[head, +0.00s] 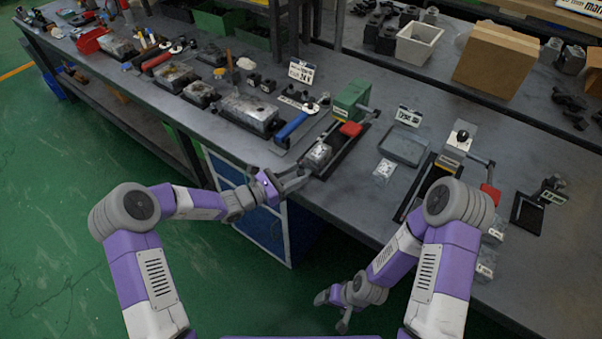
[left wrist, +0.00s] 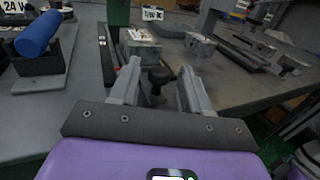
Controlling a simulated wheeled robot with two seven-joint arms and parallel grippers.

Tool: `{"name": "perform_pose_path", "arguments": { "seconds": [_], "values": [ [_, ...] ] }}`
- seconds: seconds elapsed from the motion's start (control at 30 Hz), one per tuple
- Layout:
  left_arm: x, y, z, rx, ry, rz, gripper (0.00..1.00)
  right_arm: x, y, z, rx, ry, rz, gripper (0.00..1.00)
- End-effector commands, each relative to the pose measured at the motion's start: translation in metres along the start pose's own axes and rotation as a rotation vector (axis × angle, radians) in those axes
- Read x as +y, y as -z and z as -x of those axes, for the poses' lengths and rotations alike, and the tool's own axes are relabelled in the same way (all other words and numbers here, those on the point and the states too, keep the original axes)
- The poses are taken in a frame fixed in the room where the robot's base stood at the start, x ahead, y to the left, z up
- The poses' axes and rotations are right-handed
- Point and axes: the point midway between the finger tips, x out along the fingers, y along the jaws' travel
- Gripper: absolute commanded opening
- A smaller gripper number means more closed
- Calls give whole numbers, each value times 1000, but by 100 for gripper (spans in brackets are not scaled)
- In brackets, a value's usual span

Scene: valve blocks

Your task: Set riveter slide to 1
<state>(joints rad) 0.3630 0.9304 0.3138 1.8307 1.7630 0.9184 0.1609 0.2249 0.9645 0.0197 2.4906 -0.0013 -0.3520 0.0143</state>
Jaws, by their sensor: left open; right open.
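A green press (head: 351,97) with a red block (head: 350,129) stands on a long black base; its label is too small to read, so I cannot confirm it is the riveter. A grey metal block (head: 317,156) sits at the base's near end and also shows in the left wrist view (left wrist: 150,48). A black knob (left wrist: 158,76) is in front of that block. My left gripper (head: 298,178) is open at the table edge, its fingers (left wrist: 160,68) either side of the knob; contact cannot be told. My right gripper (head: 336,312) is open and empty over the floor.
A grey tray (head: 405,146) and a loose metal block (head: 383,171) are to the right. Another fixture with a black knob (head: 462,137) stands further right.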

Motion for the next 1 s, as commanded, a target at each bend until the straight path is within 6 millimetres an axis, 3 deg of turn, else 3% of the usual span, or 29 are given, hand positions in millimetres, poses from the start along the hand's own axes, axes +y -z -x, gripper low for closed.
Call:
{"name": "perform_pose_path", "arguments": {
  "seconds": [0.2,0.5,0.8,1.0],
  "values": [
    [0,1,-21,2,1,0,47,2,0,-5,0,0,0,83],
    [0,0,-24,3,0,0,47,2,0,-5,0,0,0,83],
    [0,0,-24,2,1,-1,1,2,0,-5,0,0,0,83],
    [0,-1,-24,-1,1,-2,0,2,0,-5,0,0,0,83]
  ]
}}
